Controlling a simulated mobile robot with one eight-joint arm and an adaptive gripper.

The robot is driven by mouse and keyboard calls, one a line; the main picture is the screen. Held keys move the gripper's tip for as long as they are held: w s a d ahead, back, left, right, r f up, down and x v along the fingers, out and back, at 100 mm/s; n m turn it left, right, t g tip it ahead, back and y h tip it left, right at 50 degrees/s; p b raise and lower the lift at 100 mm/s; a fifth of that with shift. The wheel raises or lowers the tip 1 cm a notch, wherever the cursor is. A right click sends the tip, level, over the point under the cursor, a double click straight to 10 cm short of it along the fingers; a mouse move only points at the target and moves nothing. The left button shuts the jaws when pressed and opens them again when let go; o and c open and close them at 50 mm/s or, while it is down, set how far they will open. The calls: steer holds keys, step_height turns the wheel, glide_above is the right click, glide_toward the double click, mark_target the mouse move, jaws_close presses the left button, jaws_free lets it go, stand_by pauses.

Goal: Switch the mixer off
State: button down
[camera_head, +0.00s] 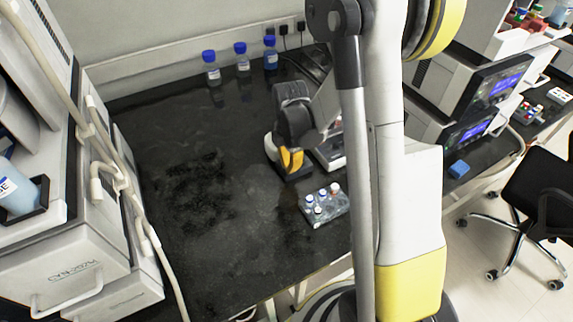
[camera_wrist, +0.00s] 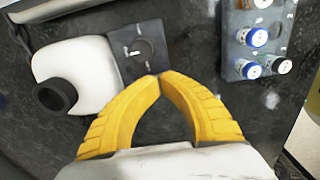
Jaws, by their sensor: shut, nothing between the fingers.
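The mixer (camera_wrist: 80,62) shows in the wrist view as a white body with a black round cup (camera_wrist: 55,95) on it. Beside the body is its dark panel (camera_wrist: 128,68) with a round dark knob (camera_wrist: 146,49) and a small white mark. My gripper (camera_wrist: 160,77) is shut, its yellow fingertips meeting at the lower right edge of the panel, just below the knob. I cannot tell whether they touch it. In the head view my gripper (camera_head: 290,160) is over the mixer (camera_head: 271,148), hiding much of it.
A rack of capped vials (camera_head: 325,208) stands close on the right; it also shows in the wrist view (camera_wrist: 238,65). A pale device (camera_head: 330,155) is partly hidden behind my arm. Several blue-capped bottles (camera_head: 241,58) stand at the back. The left of the black bench (camera_head: 190,190) is clear.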

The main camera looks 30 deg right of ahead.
steer(key=shift+r+p, duration=1.8)
steer(key=shift+r, duration=0.7)
